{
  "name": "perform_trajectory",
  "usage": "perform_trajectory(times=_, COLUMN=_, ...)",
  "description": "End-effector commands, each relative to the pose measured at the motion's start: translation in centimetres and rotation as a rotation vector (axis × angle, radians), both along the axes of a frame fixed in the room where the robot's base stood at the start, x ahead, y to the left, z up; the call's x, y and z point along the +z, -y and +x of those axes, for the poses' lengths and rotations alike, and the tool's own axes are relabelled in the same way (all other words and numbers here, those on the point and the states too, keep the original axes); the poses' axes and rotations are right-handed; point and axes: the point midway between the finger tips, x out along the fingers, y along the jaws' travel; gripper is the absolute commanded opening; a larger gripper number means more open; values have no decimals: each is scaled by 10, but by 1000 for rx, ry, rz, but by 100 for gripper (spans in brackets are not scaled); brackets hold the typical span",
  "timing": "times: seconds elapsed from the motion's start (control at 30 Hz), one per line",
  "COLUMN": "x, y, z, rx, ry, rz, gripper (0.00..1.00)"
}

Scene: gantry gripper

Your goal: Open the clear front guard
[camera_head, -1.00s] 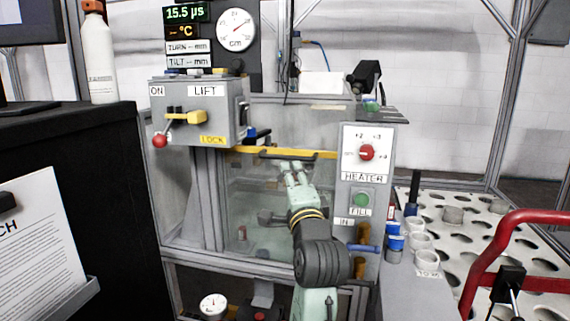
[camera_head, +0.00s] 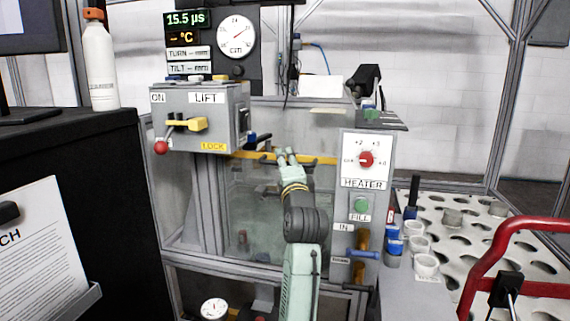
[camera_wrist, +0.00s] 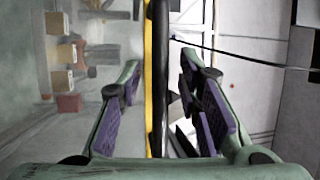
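The clear front guard (camera_head: 258,215) is a see-through panel on the front of the grey machine, and it looks closed. A yellow strip (camera_head: 240,154) runs along its top edge, with a dark handle bar (camera_head: 318,161) along it. My gripper (camera_head: 284,153) is at the middle of this bar, covering part of it. In the wrist view my gripper (camera_wrist: 160,98) is open, with one purple-padded finger on each side of the yellow strip (camera_wrist: 149,70) and dark bar (camera_wrist: 158,60). Gaps show on both sides; I cannot tell how deep the bar sits between the fingers.
The LIFT box (camera_head: 200,115) with a yellow lever and red knob stands left above the guard. The HEATER panel (camera_head: 366,200) stands right of it. A perforated table (camera_head: 470,225) with small jars and a red tube frame (camera_head: 490,260) are at the right.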

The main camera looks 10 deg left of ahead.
Motion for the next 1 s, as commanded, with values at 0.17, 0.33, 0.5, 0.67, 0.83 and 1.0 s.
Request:
perform_trajectory(times=0.17, x=0, y=0, z=0, rx=0, ry=0, rz=0, gripper=24)
perform_trajectory(times=0.33, x=0, y=0, z=0, rx=0, ry=0, rz=0, gripper=13)
perform_trajectory(times=0.5, x=0, y=0, z=0, rx=0, ry=0, rz=0, gripper=1)
perform_trajectory(times=0.67, x=0, y=0, z=0, rx=0, ry=0, rz=0, gripper=0)
perform_trajectory(times=0.83, x=0, y=0, z=0, rx=0, ry=0, rz=-1, gripper=0)
perform_trajectory(times=1.0, x=0, y=0, z=-1, rx=0, ry=-1, rz=-1, gripper=0)
